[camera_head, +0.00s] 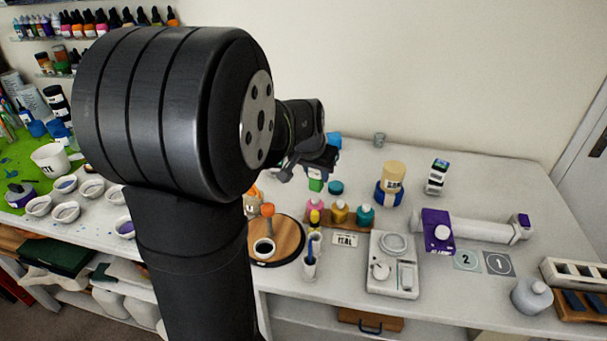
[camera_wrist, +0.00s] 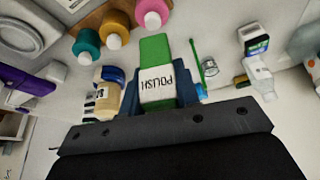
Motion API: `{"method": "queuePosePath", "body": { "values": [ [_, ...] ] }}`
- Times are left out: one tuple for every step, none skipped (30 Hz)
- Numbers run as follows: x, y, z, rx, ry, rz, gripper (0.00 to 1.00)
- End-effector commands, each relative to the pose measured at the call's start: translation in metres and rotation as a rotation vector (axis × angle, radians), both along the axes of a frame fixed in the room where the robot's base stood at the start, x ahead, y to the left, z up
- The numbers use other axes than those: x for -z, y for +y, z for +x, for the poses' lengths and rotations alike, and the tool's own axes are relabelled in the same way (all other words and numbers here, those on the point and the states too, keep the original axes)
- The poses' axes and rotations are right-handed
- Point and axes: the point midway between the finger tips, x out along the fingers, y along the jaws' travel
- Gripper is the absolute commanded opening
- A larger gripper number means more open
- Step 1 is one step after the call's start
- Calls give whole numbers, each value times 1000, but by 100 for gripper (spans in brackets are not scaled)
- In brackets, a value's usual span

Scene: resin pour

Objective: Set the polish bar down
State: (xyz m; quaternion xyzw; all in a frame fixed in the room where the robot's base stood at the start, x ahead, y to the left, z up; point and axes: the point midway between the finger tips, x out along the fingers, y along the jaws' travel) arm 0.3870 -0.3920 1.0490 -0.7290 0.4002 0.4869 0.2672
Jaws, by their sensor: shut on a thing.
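The polish bar (camera_wrist: 156,50) is green with a white label reading POLISH, seen upside down in the wrist view. My gripper (camera_wrist: 159,92) is shut on it, with a dark blue finger at each side of the label. In the head view the green bar (camera_head: 316,184) shows small, below my gripper (camera_head: 314,168), behind the row of coloured bottles. My arm hides part of this area. I cannot tell whether the bar's lower end touches the table.
Pink, yellow and teal bottles (camera_head: 340,212) stand in front of the bar. A teal-lidded jar (camera_head: 336,187) is close on its right. A cream-topped blue container (camera_head: 391,184) stands further right. A white scale (camera_head: 393,265) is nearer the front. Bare table lies behind the bottles.

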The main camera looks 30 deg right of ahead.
Motion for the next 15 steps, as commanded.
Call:
{"method": "queuePosePath", "body": {
  "values": [
    [-3,-2,-4,2,-1,0,3],
    [-4,-3,-6,2,-1,0,3],
    [-5,-3,-8,1,-2,0,3],
    [-6,-4,-9,1,-2,0,3],
    [-6,-5,-9,1,-1,1,3],
    [-7,-6,-9,1,0,0,3],
    [-7,-8,-9,2,-1,0,3],
    [-8,-11,-8,3,0,0,3],
    [-10,-16,-5,5,0,0,3],
    [-10,-21,-3,8,0,0,3],
    [-12,-27,0,10,0,-1,3],
    [-14,-37,4,15,1,-2,3],
    [-15,-45,7,18,2,-1,3],
    [-17,-54,11,22,1,-2,3],
    [-19,-67,16,29,1,-2,3]
  ]
}}
